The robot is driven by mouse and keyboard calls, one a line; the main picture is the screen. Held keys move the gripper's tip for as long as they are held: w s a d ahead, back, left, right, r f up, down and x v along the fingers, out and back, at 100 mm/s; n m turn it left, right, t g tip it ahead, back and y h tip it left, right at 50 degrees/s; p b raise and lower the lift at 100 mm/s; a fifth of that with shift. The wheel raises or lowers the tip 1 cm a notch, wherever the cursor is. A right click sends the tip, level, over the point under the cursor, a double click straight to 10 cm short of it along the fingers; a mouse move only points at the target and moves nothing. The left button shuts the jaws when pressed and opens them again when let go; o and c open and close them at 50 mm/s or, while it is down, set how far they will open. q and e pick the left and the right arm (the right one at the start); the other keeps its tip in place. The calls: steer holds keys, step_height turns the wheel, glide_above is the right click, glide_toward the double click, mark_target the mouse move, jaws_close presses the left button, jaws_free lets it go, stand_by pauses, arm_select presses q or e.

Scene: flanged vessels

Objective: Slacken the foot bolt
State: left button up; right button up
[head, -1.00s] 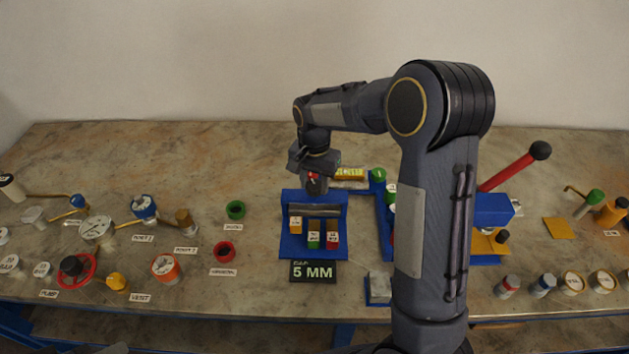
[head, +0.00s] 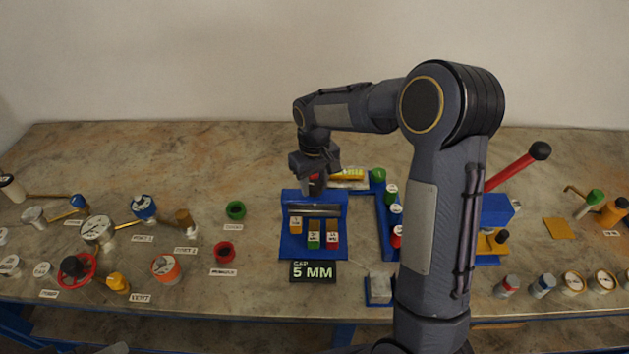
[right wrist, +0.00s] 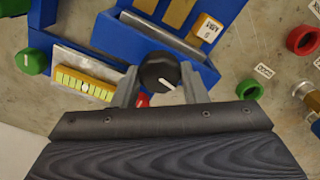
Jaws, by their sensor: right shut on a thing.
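My right gripper (head: 315,180) is at the back edge of a blue fixture (head: 341,212) in the head view. In the right wrist view its two fingers (right wrist: 160,82) are shut on a black round knob (right wrist: 159,68) with a white line on top, one finger on each side. A small red part (right wrist: 142,100) shows under the knob, beside the left finger. No label shows on the knob, so I cannot tell whether it is the foot bolt. In the head view the gripper hides most of it. My left gripper is not in view.
The fixture holds several coloured blocks behind a "CAP 5 MM" plate (head: 313,272). A gauge strip (right wrist: 85,82) lies close to the gripper. A red lever (head: 512,169) rises at the right. Valves and dials fill the left; the back of the table is clear.

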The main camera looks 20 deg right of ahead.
mark_target(315, 184)
steer(key=n, duration=0.4)
steer(key=shift+n, duration=0.3)
steer(key=n+p, duration=0.1)
steer(key=n, duration=0.4)
steer(key=shift+r, duration=0.1)
steer(key=n+p, duration=0.1)
steer(key=n, duration=0.5)
steer(key=n+p, duration=0.1)
steer(key=n, duration=0.3)
steer(key=shift+n, duration=0.3)
steer(key=o, duration=1)
steer(key=shift+c, duration=0.2)
steer(key=shift+r+b, duration=0.3)
steer(key=shift+r, duration=3.55)
